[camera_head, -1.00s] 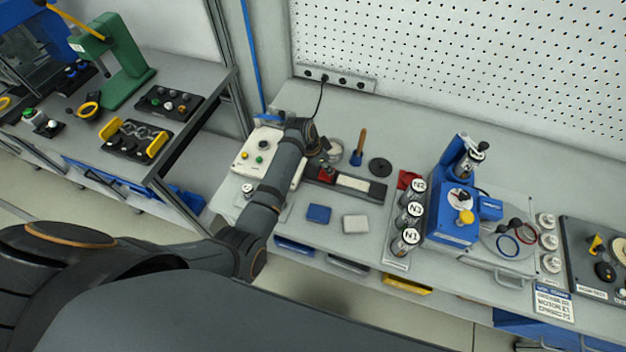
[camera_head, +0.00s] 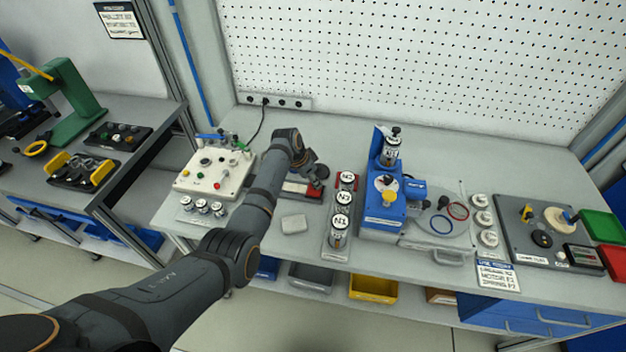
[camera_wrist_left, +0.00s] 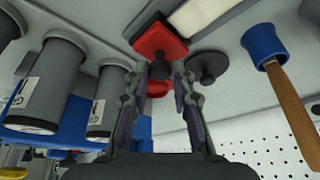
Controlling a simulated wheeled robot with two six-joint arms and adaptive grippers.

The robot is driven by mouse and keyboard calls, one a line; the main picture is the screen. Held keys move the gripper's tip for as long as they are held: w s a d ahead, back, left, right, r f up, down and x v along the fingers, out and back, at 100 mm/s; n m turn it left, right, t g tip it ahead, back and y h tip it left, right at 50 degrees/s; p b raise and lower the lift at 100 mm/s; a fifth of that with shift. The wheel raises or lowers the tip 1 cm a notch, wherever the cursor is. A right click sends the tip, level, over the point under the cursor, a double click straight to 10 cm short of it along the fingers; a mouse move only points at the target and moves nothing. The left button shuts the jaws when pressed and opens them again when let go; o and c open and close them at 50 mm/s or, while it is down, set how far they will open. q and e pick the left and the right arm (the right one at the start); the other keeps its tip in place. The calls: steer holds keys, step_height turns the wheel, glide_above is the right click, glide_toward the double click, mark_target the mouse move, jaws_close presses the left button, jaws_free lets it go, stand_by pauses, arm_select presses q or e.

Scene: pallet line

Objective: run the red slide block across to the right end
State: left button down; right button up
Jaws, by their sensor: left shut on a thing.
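The red slide block (camera_wrist_left: 158,42) shows in the left wrist view with a dark knob on it. My left gripper (camera_wrist_left: 160,72) is shut on that knob. The block sits at one end of the dark slide track (camera_wrist_left: 140,20), the end nearest the grey cylinders, with the track's pale strip (camera_wrist_left: 198,17) on its other side. In the head view my left gripper (camera_head: 315,175) is over the right end of the track, and my arm hides its left part. My right gripper is not in view.
Several labelled cylinders (camera_head: 339,228) stand close to the right of the track. A blue press fixture (camera_head: 384,212) is beyond them. A white control box (camera_head: 212,172) is left of my arm. A pale block (camera_head: 294,223) lies in front. A blue cup with a wooden handle (camera_wrist_left: 264,44) shows in the wrist view.

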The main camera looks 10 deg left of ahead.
arm_select(q)
steer(key=shift+s+d, duration=0.1)
steer(key=shift+d, duration=0.1)
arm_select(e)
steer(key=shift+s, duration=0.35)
arm_select(q)
steer(key=c, duration=1.4)
jaws_free()
steer(key=shift+o, duration=1.3)
steer(key=shift+d, duration=0.1)
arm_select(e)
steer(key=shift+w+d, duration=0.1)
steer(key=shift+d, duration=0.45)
arm_select(q)
steer(key=shift+r, duration=0.15)
steer(key=v, duration=1.1)
steer(key=shift+r, duration=0.25)
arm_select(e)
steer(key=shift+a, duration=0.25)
arm_select(q)
steer(key=shift+s, duration=0.1)
